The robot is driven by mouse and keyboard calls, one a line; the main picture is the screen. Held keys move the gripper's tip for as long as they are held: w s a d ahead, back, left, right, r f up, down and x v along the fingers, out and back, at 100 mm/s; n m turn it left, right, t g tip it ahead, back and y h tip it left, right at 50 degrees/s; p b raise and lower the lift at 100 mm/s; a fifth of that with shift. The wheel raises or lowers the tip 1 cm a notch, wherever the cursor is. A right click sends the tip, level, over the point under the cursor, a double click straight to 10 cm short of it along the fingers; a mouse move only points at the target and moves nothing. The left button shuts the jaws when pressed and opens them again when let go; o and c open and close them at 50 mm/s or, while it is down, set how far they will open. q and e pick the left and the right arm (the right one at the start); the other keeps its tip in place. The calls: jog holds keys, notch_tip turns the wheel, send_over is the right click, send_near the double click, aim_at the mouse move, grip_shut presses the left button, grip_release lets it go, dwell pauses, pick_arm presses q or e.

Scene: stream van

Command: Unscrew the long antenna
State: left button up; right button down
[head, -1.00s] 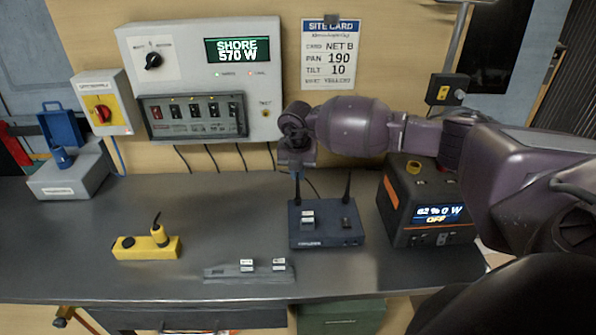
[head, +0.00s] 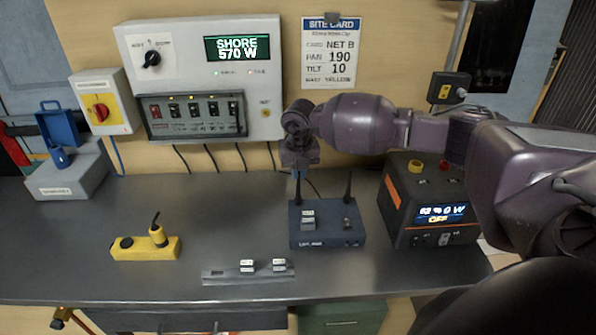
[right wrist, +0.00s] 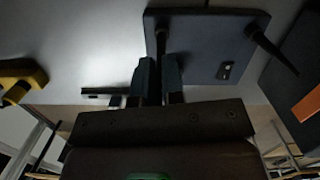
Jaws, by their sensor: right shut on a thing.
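A dark blue box (head: 328,228) stands on the metal bench with two black antennas at its back edge. The left antenna (head: 298,188) is upright under my right gripper (head: 299,170). The right antenna (head: 348,186) stands free. In the right wrist view, my right gripper (right wrist: 157,78) is shut on the left antenna (right wrist: 160,42), with its fingers on either side of the shaft. The box (right wrist: 205,48) and the other antenna (right wrist: 272,50) also show there. I cannot tell how the antenna's base meets the box. My left gripper is not in view.
A black and orange power unit (head: 430,205) stands right of the box. A yellow block (head: 145,246) and a grey rail (head: 248,273) with small labelled pieces lie on the bench. A wall panel (head: 205,80) hangs behind.

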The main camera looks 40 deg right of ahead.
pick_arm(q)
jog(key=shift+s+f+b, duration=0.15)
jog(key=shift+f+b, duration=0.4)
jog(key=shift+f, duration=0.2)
pick_arm(e)
jog(key=shift+n+y, duration=0.3)
jog(key=shift+n, duration=1.7)
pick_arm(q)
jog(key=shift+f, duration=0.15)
pick_arm(e)
jog(key=shift+n, duration=0.3)
jog(key=shift+n+b, duration=0.3)
jog(key=shift+n, duration=0.3)
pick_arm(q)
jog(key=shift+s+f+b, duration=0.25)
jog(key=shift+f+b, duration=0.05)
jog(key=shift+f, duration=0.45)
pick_arm(e)
jog(key=shift+a+n, duration=0.1)
jog(key=shift+n, duration=1)
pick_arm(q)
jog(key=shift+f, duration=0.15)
pick_arm(e)
jog(key=shift+n, duration=0.3)
